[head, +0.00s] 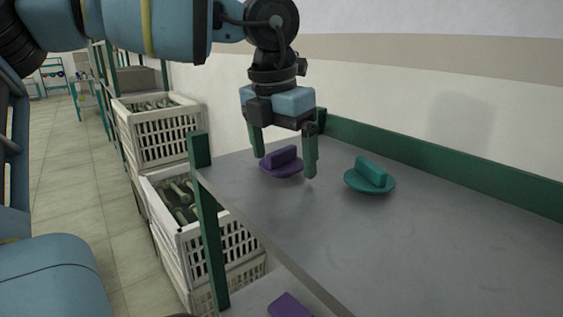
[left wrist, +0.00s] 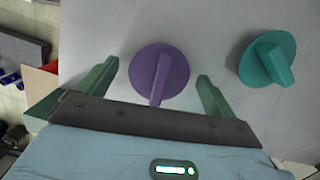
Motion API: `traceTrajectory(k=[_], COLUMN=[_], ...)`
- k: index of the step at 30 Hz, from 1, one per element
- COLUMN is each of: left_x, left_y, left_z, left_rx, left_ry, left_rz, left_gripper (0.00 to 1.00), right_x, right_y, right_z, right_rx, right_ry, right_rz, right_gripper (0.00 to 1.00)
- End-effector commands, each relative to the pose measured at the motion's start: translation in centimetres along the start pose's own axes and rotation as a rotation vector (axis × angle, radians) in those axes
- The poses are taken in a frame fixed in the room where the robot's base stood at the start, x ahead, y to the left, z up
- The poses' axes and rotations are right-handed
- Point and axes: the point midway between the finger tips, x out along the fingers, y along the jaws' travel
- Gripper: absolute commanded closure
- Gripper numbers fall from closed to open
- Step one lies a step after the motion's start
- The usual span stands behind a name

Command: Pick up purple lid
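The purple lid (head: 281,162) is a round disc with a raised bar handle, lying on the grey shelf top (head: 400,235) near its far left end. My left gripper (head: 284,165) is open above it, fingers pointing down. In the left wrist view the lid (left wrist: 160,75) lies between and ahead of the two green fingers of the gripper (left wrist: 155,85), with its handle running toward the palm. I see no contact between fingers and lid. My right gripper is not in view.
A teal lid (head: 370,176) lies on the shelf top to the right of the purple one. A green rim (head: 420,155) runs along the wall side. White crates (head: 160,130) stand left. Another purple piece (head: 289,306) lies below. The shelf's right part is clear.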

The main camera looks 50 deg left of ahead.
Motion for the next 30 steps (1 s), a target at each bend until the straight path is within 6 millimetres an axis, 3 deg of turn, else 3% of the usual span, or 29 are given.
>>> traceTrajectory(k=[1, 10, 20, 23, 30], left_x=[0.0, -0.1, -0.3, -1.3, -5.6], left_y=[0.0, 0.0, 0.0, 0.0, 0.0], left_z=[0.0, 0.0, 0.1, 0.3, 0.9], left_rx=[0.000, 0.000, 0.000, -0.002, -0.002], left_ry=[0.000, 0.000, -0.001, -0.003, -0.004], left_rz=[0.000, 0.000, 0.001, 0.002, 0.001], left_gripper=[0.16, 0.53, 0.54, 0.54, 0.54], right_x=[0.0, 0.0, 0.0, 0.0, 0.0], right_y=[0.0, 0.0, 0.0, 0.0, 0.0], right_z=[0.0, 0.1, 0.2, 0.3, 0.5], right_rx=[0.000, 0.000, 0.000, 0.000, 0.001], right_ry=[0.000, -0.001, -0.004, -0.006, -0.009], right_rz=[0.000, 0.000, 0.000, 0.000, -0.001], right_gripper=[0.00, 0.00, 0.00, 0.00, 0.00])
